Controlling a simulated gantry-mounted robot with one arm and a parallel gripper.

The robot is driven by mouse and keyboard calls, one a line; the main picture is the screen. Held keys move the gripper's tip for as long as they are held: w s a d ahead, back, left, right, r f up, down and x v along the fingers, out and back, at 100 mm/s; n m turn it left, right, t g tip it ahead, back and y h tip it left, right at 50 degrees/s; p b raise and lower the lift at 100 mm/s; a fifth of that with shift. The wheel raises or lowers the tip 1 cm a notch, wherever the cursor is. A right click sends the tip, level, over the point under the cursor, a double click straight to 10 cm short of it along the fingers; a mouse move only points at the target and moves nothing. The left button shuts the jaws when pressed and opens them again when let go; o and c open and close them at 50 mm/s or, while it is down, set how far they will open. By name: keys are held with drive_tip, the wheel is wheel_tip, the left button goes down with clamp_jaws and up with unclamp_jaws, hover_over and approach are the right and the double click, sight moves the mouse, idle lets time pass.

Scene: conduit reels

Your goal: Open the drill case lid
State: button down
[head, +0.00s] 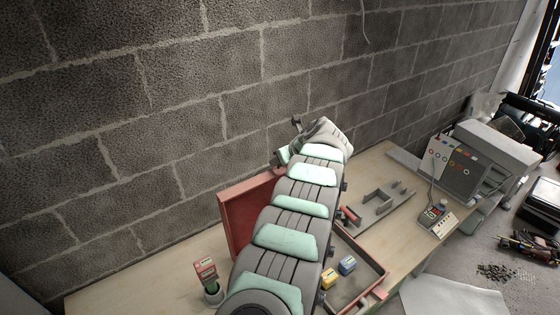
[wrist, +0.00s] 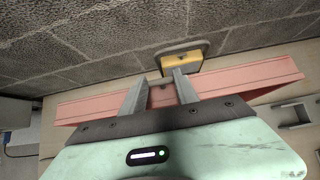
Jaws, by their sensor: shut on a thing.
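The drill case is red. Its lid (head: 240,212) stands raised, roughly upright, left of my arm in the head view. Its base tray (head: 372,257) lies open on the bench to the right, partly hidden by my arm. A yellow block (head: 329,278) and a blue block (head: 347,265) sit inside the base. In the wrist view my gripper (wrist: 160,84) has its two fingers at the pinkish red lid (wrist: 255,84), shut on it with part of the lid between them. The fingertips are hidden in the head view.
A block wall (head: 150,120) rises close behind the bench. A yellow item (wrist: 180,62) shows beyond the fingers. A small red-topped item (head: 206,270) stands left of my arm. Grey bracketed trays (head: 385,203) and a control box (head: 460,165) stand to the right.

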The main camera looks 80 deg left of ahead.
drive_tip(key=shift+r, duration=0.1)
drive_tip(key=c, duration=0.9)
unclamp_jaws()
drive_tip(key=shift+r, duration=0.1)
drive_tip(key=shift+w+d+r, duration=0.15)
drive_tip(key=shift+d+r, duration=0.15)
drive_tip(key=shift+r, duration=0.15)
drive_tip(key=p+v, duration=0.5)
drive_tip(key=v, duration=0.4)
drive_tip(key=shift+w+d+r+p, duration=0.1)
drive_tip(key=shift+w+d+p, duration=0.1)
drive_tip(key=shift+p, duration=0.15)
drive_tip(key=shift+s, duration=0.1)
